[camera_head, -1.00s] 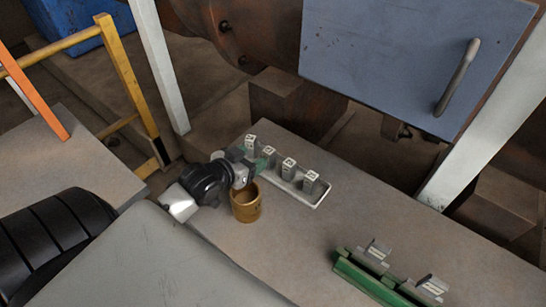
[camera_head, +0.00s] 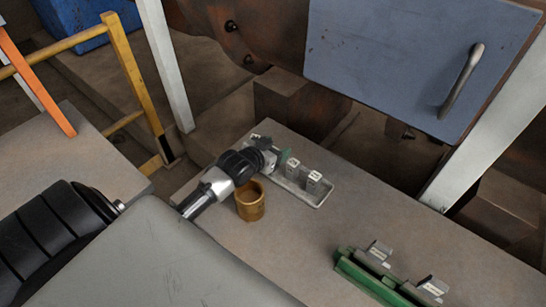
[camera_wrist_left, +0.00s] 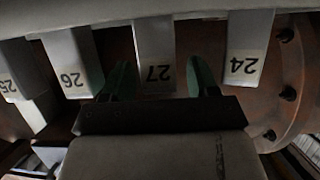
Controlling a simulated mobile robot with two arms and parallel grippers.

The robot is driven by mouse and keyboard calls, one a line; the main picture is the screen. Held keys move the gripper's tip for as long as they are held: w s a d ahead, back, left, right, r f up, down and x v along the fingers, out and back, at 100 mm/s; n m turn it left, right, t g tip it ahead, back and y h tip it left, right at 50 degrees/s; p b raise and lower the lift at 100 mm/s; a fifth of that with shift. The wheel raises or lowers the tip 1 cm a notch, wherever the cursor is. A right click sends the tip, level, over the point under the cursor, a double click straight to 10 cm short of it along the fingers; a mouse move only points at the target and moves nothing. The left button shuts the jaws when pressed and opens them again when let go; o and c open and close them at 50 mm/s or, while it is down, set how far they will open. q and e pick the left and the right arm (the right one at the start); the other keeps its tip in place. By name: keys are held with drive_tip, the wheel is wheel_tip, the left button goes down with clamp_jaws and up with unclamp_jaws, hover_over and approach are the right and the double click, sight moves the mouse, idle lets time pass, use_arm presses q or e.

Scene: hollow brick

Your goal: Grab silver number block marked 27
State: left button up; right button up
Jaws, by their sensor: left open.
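The silver block marked 27 (camera_wrist_left: 156,60) shows upside down in the left wrist view, between the two green fingertips of my left gripper (camera_wrist_left: 161,80). The fingers are open, one on each side of it, and not closed on it. Blocks marked 26 (camera_wrist_left: 72,65) and 24 (camera_wrist_left: 245,50) stand on either side, and 25 (camera_wrist_left: 10,85) is at the far left. In the head view my left gripper (camera_head: 274,156) is at the left part of the pale tray (camera_head: 322,202) and hides block 27 there. My right gripper is not in view.
A brass cup (camera_head: 250,203) stands on the table (camera_head: 275,245) beside my left wrist. A green rail (camera_head: 365,279) with two silver blocks lies at the front right. A blue panel with a handle (camera_head: 415,60) is behind. The table between tray and rail is clear.

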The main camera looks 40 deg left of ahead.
use_arm(q)
drive_tip(key=c, duration=1)
